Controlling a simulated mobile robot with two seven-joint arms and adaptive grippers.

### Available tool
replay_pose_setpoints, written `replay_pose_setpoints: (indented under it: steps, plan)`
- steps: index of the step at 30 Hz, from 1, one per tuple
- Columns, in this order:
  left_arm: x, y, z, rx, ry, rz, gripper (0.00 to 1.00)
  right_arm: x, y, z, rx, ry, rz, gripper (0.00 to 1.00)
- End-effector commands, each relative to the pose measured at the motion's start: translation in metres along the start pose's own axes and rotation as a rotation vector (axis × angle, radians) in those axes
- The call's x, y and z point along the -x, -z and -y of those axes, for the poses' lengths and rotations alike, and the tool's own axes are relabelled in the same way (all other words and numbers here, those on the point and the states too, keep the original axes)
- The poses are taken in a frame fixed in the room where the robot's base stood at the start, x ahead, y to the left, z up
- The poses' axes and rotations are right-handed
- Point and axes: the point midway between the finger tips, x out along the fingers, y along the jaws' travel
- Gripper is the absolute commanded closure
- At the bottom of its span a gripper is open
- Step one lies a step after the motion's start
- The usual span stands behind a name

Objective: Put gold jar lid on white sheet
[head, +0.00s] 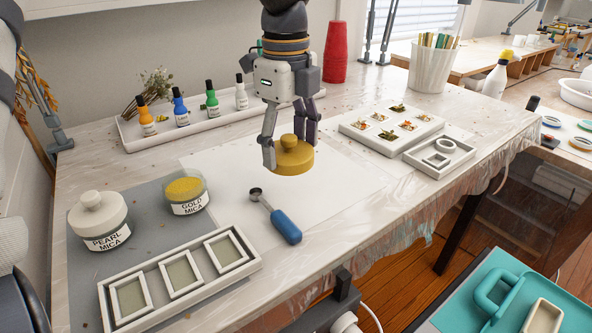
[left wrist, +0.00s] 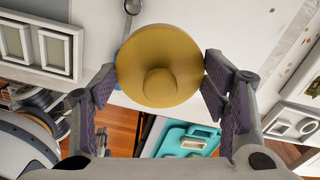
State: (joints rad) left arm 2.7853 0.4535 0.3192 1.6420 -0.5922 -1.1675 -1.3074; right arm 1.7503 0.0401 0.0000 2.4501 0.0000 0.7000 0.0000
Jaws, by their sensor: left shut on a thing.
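The gold jar lid (head: 294,158) is a round gold disc with a knob on top. My left gripper (head: 291,140) is shut on it and holds it over the white sheet (head: 232,168). In the left wrist view the lid (left wrist: 160,58) sits between the two finger pads, knob toward the camera. The gap between lid and sheet is hard to judge. The open gold mica jar (head: 187,195) stands on the grey mat to the left, gold powder showing at its top. My right gripper is not clearly seen.
A blue-handled scoop (head: 284,226) lies on the sheet's front part. The lidded pearl mica jar (head: 100,222) and a frame tray (head: 180,280) are at left. A bottle tray (head: 190,128) is behind; a flower tray (head: 388,130) is right. The sheet's right part is clear.

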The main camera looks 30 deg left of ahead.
Motion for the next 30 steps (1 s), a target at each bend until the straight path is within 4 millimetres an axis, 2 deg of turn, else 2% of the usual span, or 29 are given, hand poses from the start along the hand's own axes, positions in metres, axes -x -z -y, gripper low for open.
replay_pose_setpoints:
  steps: [1, 3, 10, 15, 25, 26, 27, 28, 30]
  plan:
    - [-0.023, -0.005, 0.007, 0.000, -0.024, -0.003, 0.47, -0.009, -0.008, 0.000, 0.000, -0.001, 0.033, 0.60]
    - [-0.037, -0.011, 0.017, 0.000, -0.023, -0.003, 0.47, -0.014, -0.012, -0.001, 0.000, -0.002, 0.050, 0.60]
    - [-0.057, -0.021, 0.032, 0.000, -0.016, -0.002, 0.47, -0.020, -0.017, -0.001, 0.000, -0.003, 0.072, 0.60]
    - [-0.085, -0.022, 0.033, -0.002, -0.012, -0.001, 0.47, -0.022, -0.018, -0.001, 0.000, -0.003, 0.077, 0.60]
    - [-0.088, -0.022, 0.033, -0.001, -0.008, 0.000, 0.47, -0.021, -0.017, -0.001, 0.000, -0.003, 0.073, 0.60]
    - [-0.088, -0.022, 0.033, -0.001, -0.008, 0.000, 0.31, -0.021, -0.017, -0.001, 0.000, -0.003, 0.073, 0.60]
    - [-0.088, -0.022, 0.033, -0.001, -0.008, 0.000, 0.21, -0.021, -0.017, -0.001, 0.000, -0.003, 0.074, 0.60]
    - [-0.088, -0.022, 0.033, -0.001, -0.008, 0.000, 0.15, -0.021, -0.017, -0.001, 0.000, -0.003, 0.074, 0.60]
    - [-0.088, -0.022, 0.033, -0.001, -0.008, -0.001, 0.13, -0.021, -0.017, -0.001, 0.000, -0.003, 0.074, 0.60]
